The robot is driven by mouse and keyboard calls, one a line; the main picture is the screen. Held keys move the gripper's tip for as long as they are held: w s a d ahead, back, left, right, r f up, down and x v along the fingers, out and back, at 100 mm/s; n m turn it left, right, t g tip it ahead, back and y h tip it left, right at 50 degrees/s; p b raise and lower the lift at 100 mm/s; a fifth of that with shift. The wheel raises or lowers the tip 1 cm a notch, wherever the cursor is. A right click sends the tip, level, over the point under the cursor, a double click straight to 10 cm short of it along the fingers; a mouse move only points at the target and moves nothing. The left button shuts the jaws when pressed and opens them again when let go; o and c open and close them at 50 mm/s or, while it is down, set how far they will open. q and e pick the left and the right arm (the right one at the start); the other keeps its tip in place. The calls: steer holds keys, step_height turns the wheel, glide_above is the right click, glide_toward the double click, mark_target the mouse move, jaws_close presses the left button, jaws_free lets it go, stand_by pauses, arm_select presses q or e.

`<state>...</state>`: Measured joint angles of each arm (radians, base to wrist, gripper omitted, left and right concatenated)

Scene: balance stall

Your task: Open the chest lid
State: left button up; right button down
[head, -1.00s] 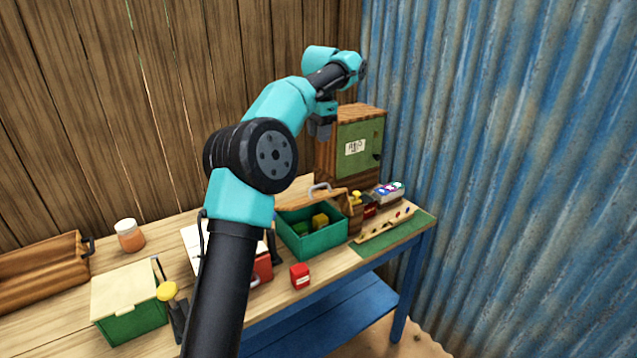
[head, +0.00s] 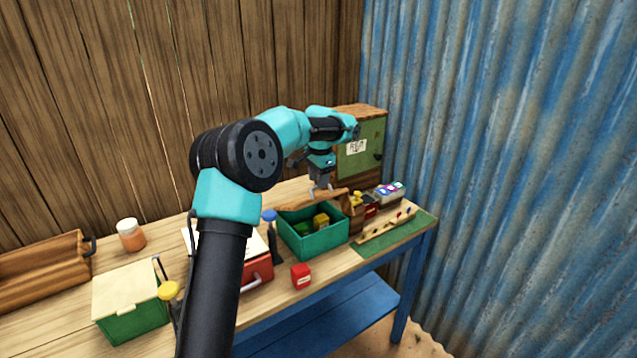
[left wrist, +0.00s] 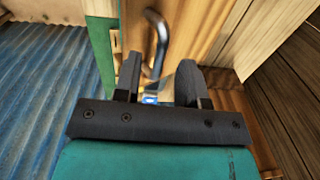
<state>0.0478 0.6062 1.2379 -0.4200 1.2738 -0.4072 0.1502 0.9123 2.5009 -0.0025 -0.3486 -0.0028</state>
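A wooden lid-like panel (head: 300,206) lies along the back edge of an open green box (head: 313,243) with yellow and green blocks inside. I cannot tell surely whether this panel is the chest lid or how it is hinged. My left gripper (head: 322,190) points down just above the panel, its fingers apart. In the left wrist view, a bent grey metal handle (left wrist: 160,35) on a wooden surface shows just beyond the open fingertips (left wrist: 158,75). Whether the fingers touch the handle is unclear. My right gripper is out of view.
A wooden cabinet with a green door (head: 360,150) stands close behind the gripper. A green box with a cream lid (head: 125,290), a red box (head: 258,272), a small red block (head: 301,276) and a jar (head: 130,235) stand on the table. The corrugated wall (head: 500,150) bounds the right.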

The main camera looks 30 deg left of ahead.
arm_select(q)
steer(key=shift+f, duration=0.75)
steer(key=shift+c, duration=0.3)
jaws_close()
